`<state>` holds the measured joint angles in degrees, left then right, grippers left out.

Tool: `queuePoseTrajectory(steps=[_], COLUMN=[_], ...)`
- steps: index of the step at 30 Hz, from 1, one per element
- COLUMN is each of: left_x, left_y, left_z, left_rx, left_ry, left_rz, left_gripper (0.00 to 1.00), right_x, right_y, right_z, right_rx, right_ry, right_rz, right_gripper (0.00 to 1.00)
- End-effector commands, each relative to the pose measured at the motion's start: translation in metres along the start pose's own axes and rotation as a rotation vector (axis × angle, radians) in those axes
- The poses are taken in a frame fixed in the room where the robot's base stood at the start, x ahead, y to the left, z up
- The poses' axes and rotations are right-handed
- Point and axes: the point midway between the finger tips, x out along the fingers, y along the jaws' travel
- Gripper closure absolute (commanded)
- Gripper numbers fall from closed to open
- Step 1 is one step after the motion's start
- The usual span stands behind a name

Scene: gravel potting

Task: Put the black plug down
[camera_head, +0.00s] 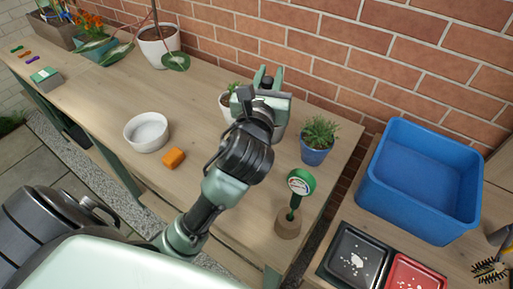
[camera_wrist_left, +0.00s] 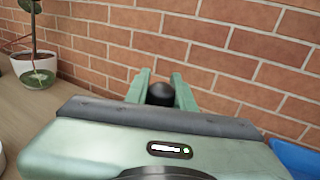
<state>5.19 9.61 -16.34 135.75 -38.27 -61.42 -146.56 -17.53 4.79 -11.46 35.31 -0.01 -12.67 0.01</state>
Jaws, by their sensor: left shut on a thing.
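My left gripper (camera_head: 268,75) reaches over the wooden bench toward the brick wall. Its two green fingers also show in the left wrist view (camera_wrist_left: 160,78), pointing at the wall. They are shut on the black plug (camera_wrist_left: 160,94), a dark rounded piece between them. In the head view the plug (camera_head: 267,82) is a small dark patch between the fingers. The gripper appears to be above the bench; its exact height is hard to tell. My right gripper is not in view.
A small white pot (camera_head: 226,106) is partly hidden behind my gripper. A blue pot (camera_head: 315,156) stands to its right. A white bowl (camera_head: 147,146), an orange block (camera_head: 174,157) and a green gauge (camera_head: 301,181) stand nearby. A blue crate (camera_head: 400,205) is at right.

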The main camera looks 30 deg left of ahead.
Motion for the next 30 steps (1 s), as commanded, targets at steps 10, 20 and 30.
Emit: queuePoseTrajectory(steps=[10, 20, 30], left_x=[-0.001, 0.000, 0.000], left_y=[0.000, 0.000, 0.000], left_z=[-0.101, -0.142, -0.183], left_rx=[0.001, -0.001, -0.001], left_ry=[0.008, 0.000, 0.001], left_rz=[0.001, 0.001, 0.000], left_gripper=[1.00, 1.00, 1.00], right_x=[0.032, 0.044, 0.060], right_y=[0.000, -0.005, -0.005], right_z=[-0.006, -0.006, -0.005], right_rx=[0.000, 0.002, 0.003], right_ry=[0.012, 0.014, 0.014], right_rz=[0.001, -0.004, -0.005], right_gripper=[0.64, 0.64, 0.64])
